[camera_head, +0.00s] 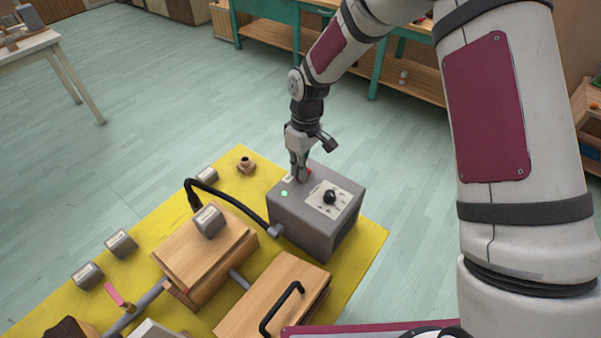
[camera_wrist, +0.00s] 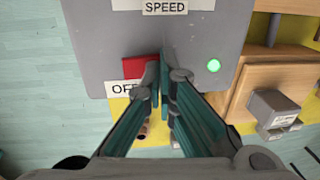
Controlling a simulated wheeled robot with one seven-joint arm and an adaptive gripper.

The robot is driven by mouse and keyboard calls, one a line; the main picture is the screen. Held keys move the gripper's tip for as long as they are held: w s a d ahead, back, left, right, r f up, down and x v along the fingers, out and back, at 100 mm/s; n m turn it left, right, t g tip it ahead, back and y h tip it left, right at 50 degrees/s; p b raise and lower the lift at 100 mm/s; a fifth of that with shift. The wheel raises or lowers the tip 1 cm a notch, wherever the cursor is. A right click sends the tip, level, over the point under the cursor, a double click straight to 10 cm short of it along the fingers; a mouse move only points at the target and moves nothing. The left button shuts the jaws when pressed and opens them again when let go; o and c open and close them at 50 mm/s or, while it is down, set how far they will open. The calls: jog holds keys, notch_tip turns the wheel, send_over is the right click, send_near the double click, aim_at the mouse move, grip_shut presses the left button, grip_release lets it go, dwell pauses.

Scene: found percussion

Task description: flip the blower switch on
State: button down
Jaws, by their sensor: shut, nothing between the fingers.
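The blower is a grey box (camera_head: 300,212) with a dark speed knob (camera_head: 330,197) on a pale plate and a bright green light (camera_head: 284,193). The light also shows in the wrist view (camera_wrist: 213,65). The red switch (camera_wrist: 135,67) sits just left of my fingertips in the wrist view, above a white label (camera_wrist: 121,89) reading "OF", the rest covered by my finger. My gripper (camera_head: 301,177) is shut and empty, pointing down at the box top beside the switch; it also shows in the wrist view (camera_wrist: 164,65). I cannot tell whether it touches. The switch's right side is hidden.
The box stands on a yellow board (camera_head: 372,250). A black hose (camera_head: 235,196) joins it from the left. Wooden blocks (camera_head: 207,248) and a wooden box with a black handle (camera_head: 275,300) stand nearby. A green bench (camera_head: 268,35) is behind, with open floor between.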

jog(key=shift+w+d+r+b, duration=0.15)
jog(key=shift+w+d+b, duration=0.25)
jog(key=shift+w, duration=0.2)
dwell(0.3)
notch_tip(320, 180, up, 14)
jog(key=s+a, duration=0.1)
jog(key=s, duration=0.1)
jog(key=shift+s+a, duration=0.2)
jog(key=shift+a, duration=0.15)
jog(key=s+d+r+m+t+h, duration=0.1)
jog(key=s+d+r+m+t, duration=0.1)
jog(key=s+d+r, duration=0.3)
jog(key=s+d+r+m+t, duration=0.1)
jog(key=s+d+r+m, duration=0.2)
jog(key=d+r, duration=0.4)
jog(key=s+d+r+m+t, duration=0.2)
jog(key=s+d, duration=0.1)
jog(key=s, duration=0.4)
jog(key=s+d+r+m+t, duration=0.1)
jog(key=s+d+r+m, duration=0.2)
jog(key=s, duration=0.4)
jog(key=shift+d+t, duration=0.4)
jog(key=shift+d, duration=0.35)
